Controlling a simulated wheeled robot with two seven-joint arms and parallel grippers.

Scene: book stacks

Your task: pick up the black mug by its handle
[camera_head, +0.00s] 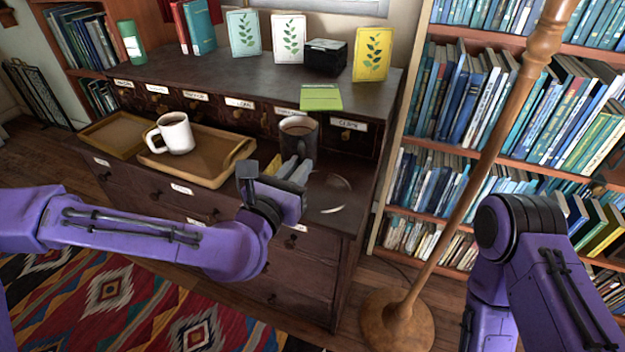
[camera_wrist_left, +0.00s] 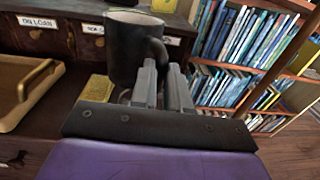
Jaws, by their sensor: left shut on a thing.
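The black mug (camera_head: 298,137) is upright, in front of the labelled drawers at the right end of the dark cabinet. In the left wrist view the mug (camera_wrist_left: 134,48) is directly ahead, with its handle (camera_wrist_left: 160,52) on the right side. My left gripper (camera_head: 294,168) reaches in from the left, its fingers at the mug's near side. In the left wrist view the gripper's fingers (camera_wrist_left: 166,78) are at the handle, shut on it. Whether the mug's base touches the cabinet top is hidden by the fingers. My right gripper is not in view.
A wooden tray (camera_head: 213,178) with a white mug (camera_head: 175,133) lies left of the black mug. A wooden pole stand (camera_head: 397,318) rises on the right before the bookshelves. A yellow item (camera_wrist_left: 98,88) lies near the fingers.

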